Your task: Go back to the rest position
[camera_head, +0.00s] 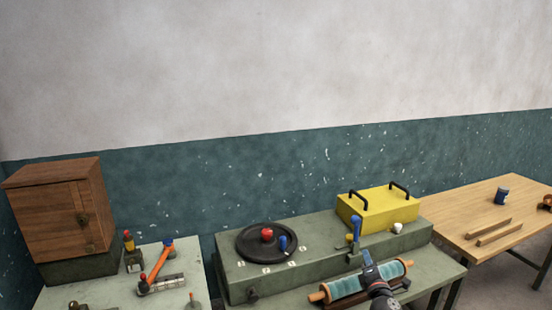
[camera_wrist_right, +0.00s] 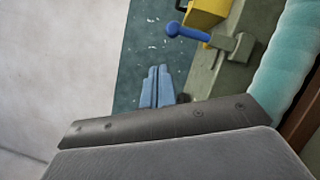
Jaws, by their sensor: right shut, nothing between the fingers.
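My right gripper (camera_head: 368,262) reaches up from the bottom of the head view, in front of the green bench and over the teal roller (camera_head: 345,287). In the right wrist view its two blue-grey fingers (camera_wrist_right: 156,86) lie together, shut with nothing between them. A blue-handled lever (camera_head: 356,226) stands just beyond the fingertips. It shows in the wrist view too (camera_wrist_right: 190,34), apart from the fingers. My left gripper is not in view.
The green bench (camera_head: 320,262) carries a black turntable (camera_head: 252,252) with red and blue knobs and a yellow box (camera_head: 378,210) with black handles. A wooden cabinet (camera_head: 58,215) stands at left. A wooden table (camera_head: 480,205) is at right. The space above the benches is clear.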

